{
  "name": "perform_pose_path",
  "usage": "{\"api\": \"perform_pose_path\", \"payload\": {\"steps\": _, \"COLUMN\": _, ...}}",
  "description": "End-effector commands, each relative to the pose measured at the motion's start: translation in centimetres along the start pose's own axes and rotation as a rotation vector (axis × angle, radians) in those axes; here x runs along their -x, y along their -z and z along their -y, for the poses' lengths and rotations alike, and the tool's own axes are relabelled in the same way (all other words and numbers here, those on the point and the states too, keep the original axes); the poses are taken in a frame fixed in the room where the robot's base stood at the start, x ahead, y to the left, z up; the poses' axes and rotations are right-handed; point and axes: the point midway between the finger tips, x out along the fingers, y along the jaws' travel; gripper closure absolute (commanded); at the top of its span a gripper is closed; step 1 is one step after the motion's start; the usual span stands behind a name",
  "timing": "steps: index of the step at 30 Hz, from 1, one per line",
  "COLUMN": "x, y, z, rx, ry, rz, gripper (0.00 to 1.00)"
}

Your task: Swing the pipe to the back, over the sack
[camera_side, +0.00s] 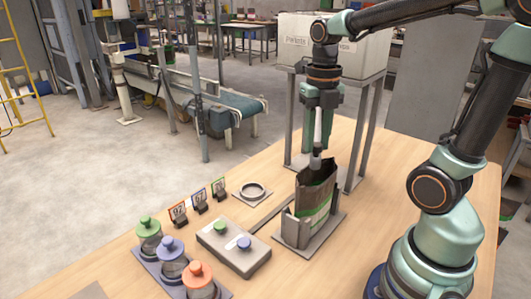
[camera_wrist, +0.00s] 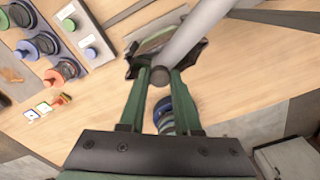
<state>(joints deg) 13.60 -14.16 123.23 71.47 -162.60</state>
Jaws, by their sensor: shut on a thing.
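The pale grey pipe (camera_side: 318,130) hangs below the white hopper box in the side view. It crosses the upper part of the wrist view (camera_wrist: 192,38) and ends in a dark tip. My gripper (camera_side: 315,150) is shut on the pipe's lower end; its two green fingers stand either side of the tip in the wrist view (camera_wrist: 160,76). The dark sack with a green band (camera_side: 317,200) stands upright and open in a grey holder (camera_side: 300,237). The pipe's tip appears at the sack's mouth in the side view; exact depth is hard to tell.
The hopper box (camera_side: 365,50) stands on grey legs behind the sack.

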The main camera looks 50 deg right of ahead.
Motion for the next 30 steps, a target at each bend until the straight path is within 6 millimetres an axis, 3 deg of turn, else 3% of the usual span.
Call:
{"api": "perform_pose_path", "payload": {"steps": 19, "x": 0.0, "y": 0.5, "z": 0.96, "rx": 0.049, "ry": 0.001, "rz": -0.004, "gripper": 1.0}}
{"api": "perform_pose_path", "payload": {"steps": 20, "x": 0.0, "y": 0.5, "z": 0.96, "rx": 0.048, "ry": 0.001, "rz": -0.004, "gripper": 0.61}}
{"api": "perform_pose_path", "payload": {"steps": 21, "x": 0.0, "y": 0.49, "z": 0.96, "rx": 0.048, "ry": 0.001, "rz": -0.004, "gripper": 0.45}}
{"api": "perform_pose_path", "payload": {"steps": 22, "x": 0.0, "y": 0.48, "z": 0.95, "rx": 0.048, "ry": 0.001, "rz": -0.003, "gripper": 0.38}}
{"api": "perform_pose_path", "payload": {"steps": 30, "x": 0.0, "y": 0.41, "z": 0.88, "rx": 0.049, "ry": 0.0, "rz": 0.0, "gripper": 0.38}}
